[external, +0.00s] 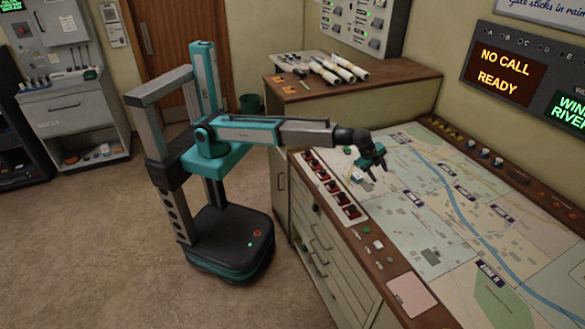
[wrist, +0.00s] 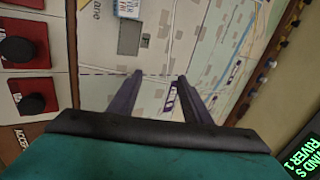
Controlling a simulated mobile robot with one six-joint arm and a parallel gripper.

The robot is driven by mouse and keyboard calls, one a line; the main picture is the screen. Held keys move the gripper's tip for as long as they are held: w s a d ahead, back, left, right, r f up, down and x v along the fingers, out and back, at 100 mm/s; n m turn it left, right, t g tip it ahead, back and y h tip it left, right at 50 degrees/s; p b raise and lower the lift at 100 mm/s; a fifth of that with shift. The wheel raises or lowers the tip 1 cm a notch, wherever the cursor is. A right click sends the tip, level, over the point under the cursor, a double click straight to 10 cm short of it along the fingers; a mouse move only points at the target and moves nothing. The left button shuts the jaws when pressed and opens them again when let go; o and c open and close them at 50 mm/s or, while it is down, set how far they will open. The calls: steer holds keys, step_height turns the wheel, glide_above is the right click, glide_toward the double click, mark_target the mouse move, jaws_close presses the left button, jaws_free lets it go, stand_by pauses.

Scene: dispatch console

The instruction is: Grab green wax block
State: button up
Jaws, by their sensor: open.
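A small green piece (external: 366,229), which looks like the green wax block, lies on the wooden front edge of the console in the external view. It is too small there to tell its exact shape. It does not show in the wrist view. My gripper (external: 375,177) is open and empty above the map table, beyond the green piece and apart from it. In the wrist view the two dark fingers (wrist: 160,75) are spread over the map, with no block between them.
Red switches with black knobs (external: 335,188) line the console's front left; they also show in the wrist view (wrist: 22,50). White cylinders (external: 338,68) lie on the back cabinet.

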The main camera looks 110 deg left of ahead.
steer(key=s+a+r+g, duration=0.2)
steer(key=s+a, duration=0.5)
steer(key=a, duration=0.4)
steer(key=s+a+r+m+g+h+p, duration=0.1)
steer(key=s+a+r+g, duration=0.2)
steer(key=s+a+g, duration=0.2)
steer(key=s+a, duration=0.3)
steer(key=a, duration=0.3)
steer(key=shift+s+a+r, duration=0.2)
steer(key=shift+r, duration=0.05)
steer(key=p, duration=0.2)
glide_above(348, 148)
steer(key=w+d, duration=0.1)
steer(key=d, duration=0.1)
steer(key=shift+a+f, duration=0.2)
steer(key=shift+f, duration=3.8)
steer(key=shift+p+x, duration=0.9)
steer(key=shift+x, duration=1.65)
steer(key=shift+d, duration=0.1)
